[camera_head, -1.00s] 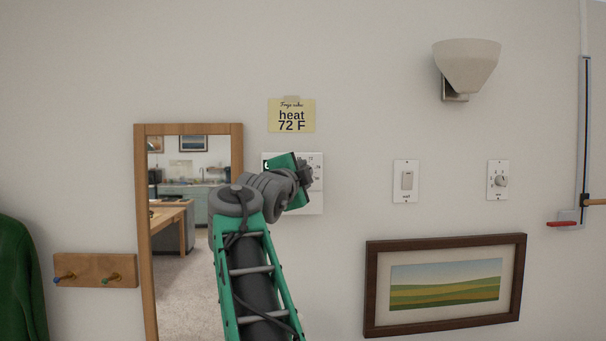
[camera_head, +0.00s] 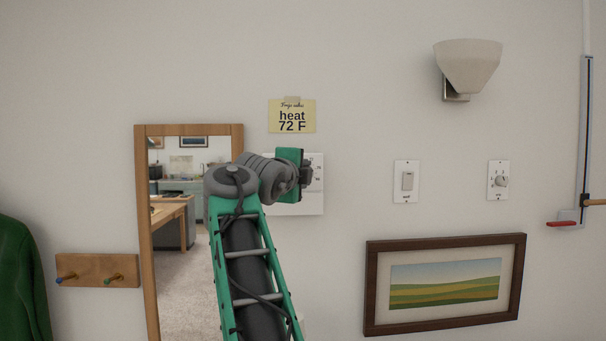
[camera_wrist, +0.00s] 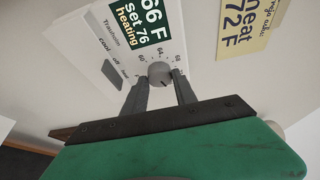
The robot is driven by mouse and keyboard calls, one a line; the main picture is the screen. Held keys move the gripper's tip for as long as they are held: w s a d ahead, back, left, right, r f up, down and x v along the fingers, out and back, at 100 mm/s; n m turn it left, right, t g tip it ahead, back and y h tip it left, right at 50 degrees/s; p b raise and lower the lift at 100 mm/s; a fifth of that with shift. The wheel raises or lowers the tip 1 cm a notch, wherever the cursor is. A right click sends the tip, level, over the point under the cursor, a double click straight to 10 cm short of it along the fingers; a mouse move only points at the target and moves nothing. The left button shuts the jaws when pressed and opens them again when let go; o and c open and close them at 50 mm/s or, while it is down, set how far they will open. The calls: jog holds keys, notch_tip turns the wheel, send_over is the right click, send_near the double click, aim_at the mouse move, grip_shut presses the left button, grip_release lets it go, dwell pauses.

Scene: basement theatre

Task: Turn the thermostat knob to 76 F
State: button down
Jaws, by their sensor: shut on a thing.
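The thermostat (camera_wrist: 92,38) is a white panel on the wall, seen at a slant in the wrist view. Its dark green display (camera_wrist: 142,20) reads "66 F", "set 76", "heating". The round grey knob (camera_wrist: 160,73) sits by a printed scale where 60, 64 and 68 can be read. My gripper (camera_wrist: 161,84) is shut on the knob, one finger on each side. In the head view my gripper (camera_head: 306,176) and wrist cover much of the thermostat (camera_head: 312,207), hiding the knob and display there.
A yellow note (camera_head: 291,116) above the thermostat reads "heat 72 F". A wood-framed mirror (camera_head: 147,220) hangs left of it. A light switch (camera_head: 407,181), a dial plate (camera_head: 498,180), a wall lamp (camera_head: 467,65) and a framed picture (camera_head: 445,284) are to the right.

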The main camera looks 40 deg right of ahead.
jog(key=c, duration=1)
grip_release()
jog(key=shift+a, duration=0.1)
jog(key=b+v, duration=0.2)
jog(key=v, duration=0.5)
jog(key=shift+a, duration=0.25)
jog(key=shift+s, duration=0.1)
